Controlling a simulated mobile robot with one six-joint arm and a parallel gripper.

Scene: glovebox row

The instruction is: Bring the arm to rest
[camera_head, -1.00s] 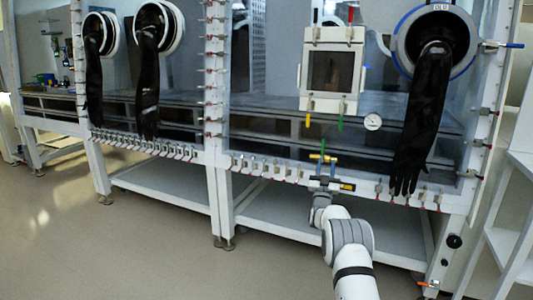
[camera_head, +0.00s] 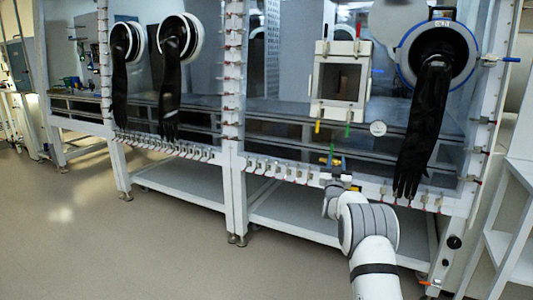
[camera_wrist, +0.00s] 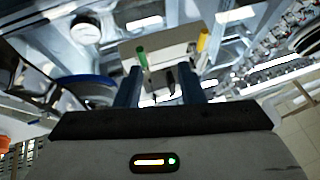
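My arm rises from the lower right in the head view, in front of the glovebox row. My gripper (camera_head: 335,162) is at its far end, small in that view, by the lower front rail below the small square hatch (camera_head: 341,80). In the wrist view the two dark blue fingers of my gripper (camera_wrist: 160,88) stand apart, with a gap between them. I see nothing held. Beyond them show a green handle (camera_wrist: 142,58) and a yellow handle (camera_wrist: 203,42).
Black gloves hang from round ports, one long glove (camera_head: 425,130) right of my gripper. White shelving (camera_head: 510,230) stands at the right edge. The floor (camera_head: 130,250) at the front left is clear.

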